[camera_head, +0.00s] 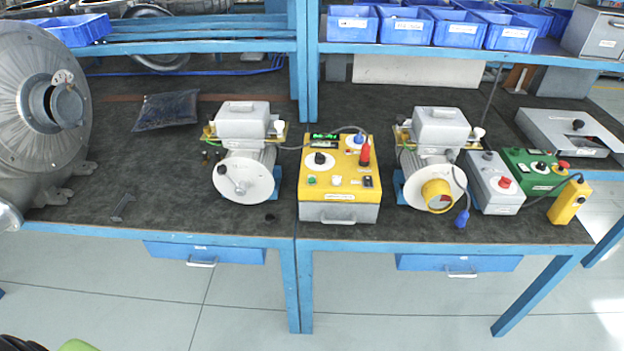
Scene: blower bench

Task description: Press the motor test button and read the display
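A yellow test box (338,183) with a grey front stands on the bench between two motors. Its small lit green display (324,136) is at the top of the panel; its reading is too small to make out. A green button (312,179) sits at the panel's lower left, below a black knob (319,159). A red handle-like part (365,153) stands upright at the right. The left motor (243,180) has a grey end plate, and a cable runs from it to the box. The right motor (429,180) has a yellow round part on its end.
A grey box with a red button (495,185), a green control box (535,170) and a yellow pendant (568,201) stand at the right. A large grey blower (40,110) fills the left. Blue bins (460,29) line the shelf.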

